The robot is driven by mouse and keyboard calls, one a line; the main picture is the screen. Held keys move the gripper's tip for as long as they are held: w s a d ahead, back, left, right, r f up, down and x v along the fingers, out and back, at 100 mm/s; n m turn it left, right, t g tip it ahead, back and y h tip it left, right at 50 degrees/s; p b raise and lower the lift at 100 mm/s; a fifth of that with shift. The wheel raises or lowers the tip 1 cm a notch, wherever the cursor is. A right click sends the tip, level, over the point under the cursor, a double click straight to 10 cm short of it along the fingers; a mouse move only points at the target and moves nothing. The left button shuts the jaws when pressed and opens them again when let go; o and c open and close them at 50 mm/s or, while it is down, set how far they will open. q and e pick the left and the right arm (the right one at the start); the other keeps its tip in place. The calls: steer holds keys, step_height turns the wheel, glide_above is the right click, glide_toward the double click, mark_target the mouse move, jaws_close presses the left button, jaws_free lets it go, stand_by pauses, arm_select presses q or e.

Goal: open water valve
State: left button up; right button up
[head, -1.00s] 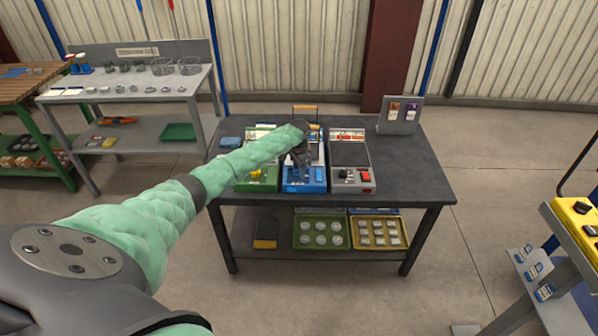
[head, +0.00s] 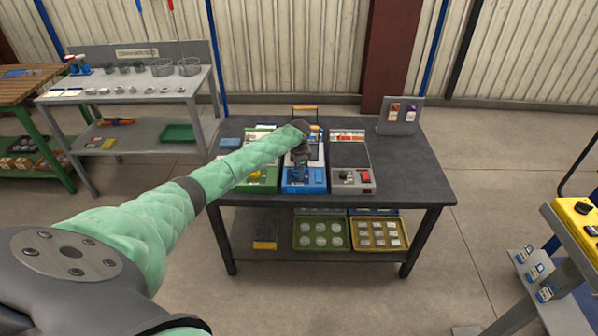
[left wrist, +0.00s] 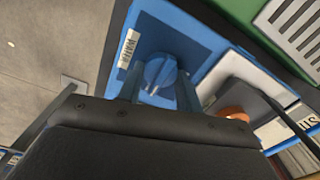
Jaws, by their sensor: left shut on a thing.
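The blue water unit (head: 318,187) stands on the dark table between a green unit and a grey one. In the left wrist view its blue face (left wrist: 190,35) bears a white label reading "WATER" (left wrist: 129,48). Beside the label is the round blue valve knob (left wrist: 160,72) with a raised grip bar. My left gripper (head: 300,172) is over the front of the blue unit; in the left wrist view its two fingers (left wrist: 158,92) are shut on the knob, one on each side. The fingertips partly hide the knob. My right gripper is not in view.
The green unit (head: 258,184) is close on the left and the grey unit (head: 352,178) with a red switch close on the right. A small card stand (head: 400,116) is at the table's back right. The table's right part (head: 410,165) is clear.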

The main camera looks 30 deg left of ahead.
arm_select(q)
steer(key=o, duration=1)
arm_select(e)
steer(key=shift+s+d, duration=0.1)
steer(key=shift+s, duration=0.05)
arm_select(q)
steer(key=shift+r, duration=0.1)
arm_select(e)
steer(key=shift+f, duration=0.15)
arm_select(q)
steer(key=shift+r, duration=0.3)
step_height(320, 180, up, 6)
steer(key=shift+f+b, duration=0.1)
steer(key=shift+b, duration=1.1)
steer(key=shift+a+r, duration=0.1)
steer(key=shift+r, duration=0.5)
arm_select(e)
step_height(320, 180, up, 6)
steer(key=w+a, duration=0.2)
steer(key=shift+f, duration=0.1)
